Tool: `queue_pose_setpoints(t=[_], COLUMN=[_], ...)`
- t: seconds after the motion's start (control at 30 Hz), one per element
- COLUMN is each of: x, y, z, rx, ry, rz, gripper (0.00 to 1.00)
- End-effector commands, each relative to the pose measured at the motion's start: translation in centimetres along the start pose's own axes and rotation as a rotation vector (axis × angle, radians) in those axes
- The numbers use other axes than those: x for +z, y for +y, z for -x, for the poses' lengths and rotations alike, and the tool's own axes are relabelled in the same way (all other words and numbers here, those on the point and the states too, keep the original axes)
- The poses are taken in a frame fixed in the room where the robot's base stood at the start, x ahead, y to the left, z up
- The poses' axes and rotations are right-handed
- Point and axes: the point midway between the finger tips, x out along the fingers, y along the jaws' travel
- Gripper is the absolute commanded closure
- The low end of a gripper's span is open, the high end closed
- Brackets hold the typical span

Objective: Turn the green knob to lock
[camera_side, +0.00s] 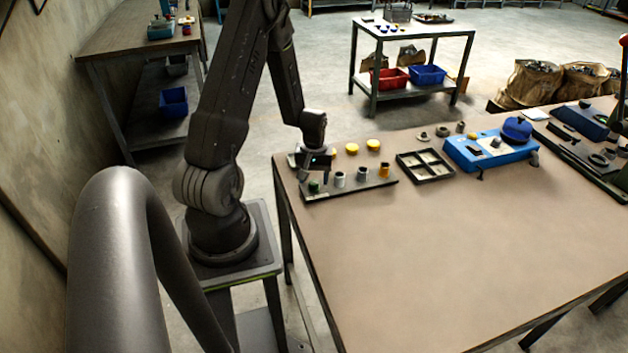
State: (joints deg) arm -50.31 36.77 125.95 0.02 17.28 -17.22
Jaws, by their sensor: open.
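A small green knob (314,187) sits at the left end of a dark board (350,190) near the table's left corner. My gripper (305,172) hangs over the left end of this board, just above and slightly behind the green knob in the picture. It is open and holds nothing that I can see. The fingers are small and dark here, and I cannot tell whether they touch anything. The knob's marking and turn angle are too small to read.
Yellow caps (373,145) lie behind. To the right are a black divided tray (425,166) and a blue device (490,152). The table's front half (450,260) is clear.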

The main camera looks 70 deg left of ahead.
Motion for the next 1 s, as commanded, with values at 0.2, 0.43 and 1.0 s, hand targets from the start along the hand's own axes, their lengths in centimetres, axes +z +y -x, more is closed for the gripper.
queue_pose_setpoints(t=[0.2,0.43,1.0], x=[0.0,0.0,0.0], y=[0.0,0.0,0.0], z=[-1.5,-1.6,-1.6], rx=[0.0,0.0,0.0], ry=[-0.001,0.0,0.0], rz=[0.0,0.0,0.0], gripper=[0.43,0.43,0.92])
